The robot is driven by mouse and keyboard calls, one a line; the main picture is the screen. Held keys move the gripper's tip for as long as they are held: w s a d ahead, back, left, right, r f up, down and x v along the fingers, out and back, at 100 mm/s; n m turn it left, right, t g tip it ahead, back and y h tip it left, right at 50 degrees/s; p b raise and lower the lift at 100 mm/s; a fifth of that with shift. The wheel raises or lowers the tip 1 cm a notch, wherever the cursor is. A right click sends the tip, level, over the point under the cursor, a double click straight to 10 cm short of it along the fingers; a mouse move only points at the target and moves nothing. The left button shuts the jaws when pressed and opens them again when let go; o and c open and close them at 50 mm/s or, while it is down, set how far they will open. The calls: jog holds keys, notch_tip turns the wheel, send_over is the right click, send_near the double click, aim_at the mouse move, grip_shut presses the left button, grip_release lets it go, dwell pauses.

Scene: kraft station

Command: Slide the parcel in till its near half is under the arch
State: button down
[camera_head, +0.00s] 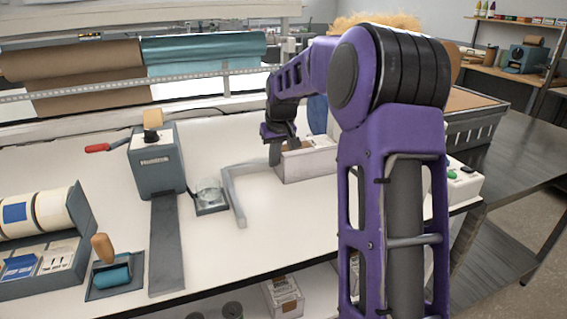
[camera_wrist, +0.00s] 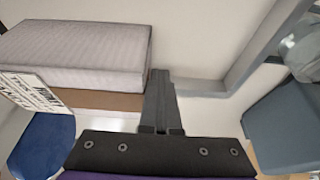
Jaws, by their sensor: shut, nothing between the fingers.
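A pale box (camera_head: 308,163) stands on the white table beside my gripper, partly behind my arm. In the wrist view a pale ribbed block (camera_wrist: 85,45) with a brown layer under it lies at upper left; it may be the parcel, but I cannot be sure. My gripper (camera_head: 275,156) points down at the left end of the pale box. In the wrist view my gripper (camera_wrist: 160,85) is shut and empty, close to the right end of the ribbed block; I cannot tell if they touch. I cannot make out an arch; my arm hides part of the table.
A grey L-shaped guide (camera_head: 233,192) lies left of my gripper. A blue rounded object (camera_wrist: 42,143) is near the ribbed block. The table in front of the pale box is clear.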

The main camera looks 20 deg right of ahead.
aim_at(286, 151)
jog(key=shift+d, duration=0.1)
jog(key=shift+w+d+p, duration=0.1)
jog(key=shift+d+p, duration=0.5)
jog(key=shift+d, duration=0.95)
jog(key=shift+d+p, duration=0.65)
jog(key=shift+d, duration=0.85)
jog(key=shift+d+p, duration=0.45)
jog(key=shift+d, duration=0.6)
jog(key=shift+a, duration=1.05)
jog(key=r+p, duration=0.2)
jog(key=a+r+p, duration=0.1)
jog(key=r, duration=0.2)
jog(key=shift+r+p, duration=0.35)
jog(key=shift+p, duration=0.05)
jog(key=shift+a+r+p, duration=0.2)
jog(key=shift+a+r, duration=0.05)
jog(key=shift+r, duration=0.85)
jog(key=shift+a+r+p, duration=0.15)
jog(key=shift+a+r, duration=0.1)
jog(key=shift+r, duration=0.8)
